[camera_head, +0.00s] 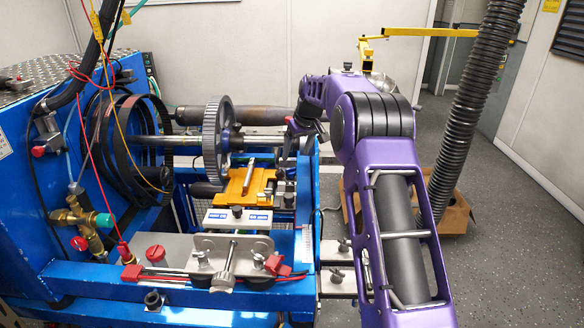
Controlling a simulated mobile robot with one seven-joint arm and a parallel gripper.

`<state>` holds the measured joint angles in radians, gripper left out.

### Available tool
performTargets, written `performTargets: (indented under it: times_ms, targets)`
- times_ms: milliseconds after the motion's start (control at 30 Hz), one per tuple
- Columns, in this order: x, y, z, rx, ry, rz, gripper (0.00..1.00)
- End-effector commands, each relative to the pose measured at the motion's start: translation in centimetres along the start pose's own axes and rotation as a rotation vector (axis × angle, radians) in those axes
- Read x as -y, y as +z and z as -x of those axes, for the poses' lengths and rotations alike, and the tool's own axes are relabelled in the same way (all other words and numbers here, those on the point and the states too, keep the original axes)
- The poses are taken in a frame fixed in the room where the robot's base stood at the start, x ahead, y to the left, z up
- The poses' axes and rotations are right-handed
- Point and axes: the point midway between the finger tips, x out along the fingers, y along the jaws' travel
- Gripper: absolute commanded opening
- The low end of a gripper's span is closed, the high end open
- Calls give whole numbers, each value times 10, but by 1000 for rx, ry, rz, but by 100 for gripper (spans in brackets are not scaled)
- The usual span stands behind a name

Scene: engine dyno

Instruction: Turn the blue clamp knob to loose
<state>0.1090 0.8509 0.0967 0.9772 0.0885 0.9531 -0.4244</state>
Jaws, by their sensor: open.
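I cannot clearly make out a blue clamp knob in the head view; it may be small or hidden behind my arm or gripper. My purple arm reaches away from the camera on the right, and its forearm bends left toward the rig. My gripper (289,152) is small and dark there, pointing down just right of the large grey gear wheel (214,140). It is open, and I see nothing held in it. A clamp fixture with metal parts (283,187) sits below it, beside an orange-yellow plate (244,186).
The blue rig frame (170,299) fills the left and front. A horizontal shaft (180,142) passes through the gear. Red knobs (155,253), a teal valve knob (104,220) and loose cables are at the left. A black corrugated hose (478,90) hangs at right. Floor is open at right.

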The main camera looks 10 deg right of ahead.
Motion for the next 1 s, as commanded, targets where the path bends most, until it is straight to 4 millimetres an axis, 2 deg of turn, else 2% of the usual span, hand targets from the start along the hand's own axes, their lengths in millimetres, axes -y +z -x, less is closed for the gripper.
performTargets:
  times_ms: [33, 200, 400, 567, 800, 867, 1000]
  targets:
    - [0, 1, -13, 3, -1, 0, 77]
    - [0, 1, -47, 2, -1, 0, 77]
    - [0, 0, -73, 0, 0, 0, 77]
    - [0, 0, -80, -1, 1, 0, 77]
    - [0, 0, -81, -1, 1, 0, 77]
    - [0, 0, -81, -1, 1, 0, 70]
    - [0, 0, -81, -1, 1, 0, 45]
